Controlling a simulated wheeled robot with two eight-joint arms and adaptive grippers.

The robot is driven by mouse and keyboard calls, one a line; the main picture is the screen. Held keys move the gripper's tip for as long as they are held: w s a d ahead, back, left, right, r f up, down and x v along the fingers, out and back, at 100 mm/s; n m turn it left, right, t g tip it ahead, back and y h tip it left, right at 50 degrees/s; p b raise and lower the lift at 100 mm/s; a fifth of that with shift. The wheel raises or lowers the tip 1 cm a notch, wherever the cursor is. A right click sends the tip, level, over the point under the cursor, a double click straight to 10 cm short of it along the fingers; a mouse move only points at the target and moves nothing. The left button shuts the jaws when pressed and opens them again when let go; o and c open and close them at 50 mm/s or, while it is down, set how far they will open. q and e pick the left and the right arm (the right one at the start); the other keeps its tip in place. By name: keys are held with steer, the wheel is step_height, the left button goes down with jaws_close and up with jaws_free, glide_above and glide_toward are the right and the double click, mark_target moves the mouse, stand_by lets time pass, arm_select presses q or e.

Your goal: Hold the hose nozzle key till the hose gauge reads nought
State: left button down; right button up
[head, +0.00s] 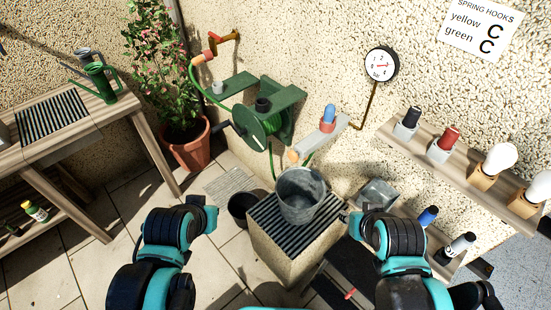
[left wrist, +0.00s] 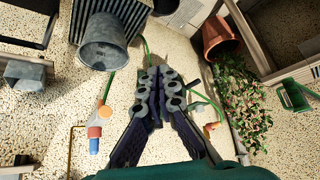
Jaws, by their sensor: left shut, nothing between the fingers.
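The hose nozzle (head: 293,156) has an orange tip and sits on a grey wall bracket (head: 340,130), pointing down toward a grey bucket (head: 298,197). A blue key (head: 328,113) with a red collar stands up from it. In the left wrist view the nozzle (left wrist: 105,114) and blue key (left wrist: 94,147) lie left of my fingers. The round white hose gauge (head: 381,65) has a red needle pointing right; its exact reading is too small to tell. My left gripper (left wrist: 160,72) is shut and empty, apart from the key. My right gripper (head: 347,214) is mostly hidden by its arm.
The bucket stands on a slatted block (head: 262,232). A green hose reel (head: 262,125), a red-handled tap (head: 214,44) and a potted plant (head: 185,145) are further left. A shelf (head: 455,175) with bulbs and bottles juts from the wall at right. A bench (head: 120,115) stands left.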

steer(key=shift+o, duration=0.7)
arm_select(q)
steer(key=w+d+r+n+h+p, duration=0.1)
steer(key=w+d+n+h+p, duration=0.2)
steer(key=n, duration=1)
steer(key=w+d+r+n+h+p, duration=0.2)
steer(key=w+d+n+p, duration=0.4)
steer(key=n, duration=0.8)
steer(key=w+d+h, duration=0.1)
steer(key=w, duration=0.2)
steer(key=shift+w+r+g, duration=0.25)
steer(key=shift+w+g, duration=0.15)
arm_select(e)
step_height(320, 180, up, 10)
steer(key=shift+f, duration=0.25)
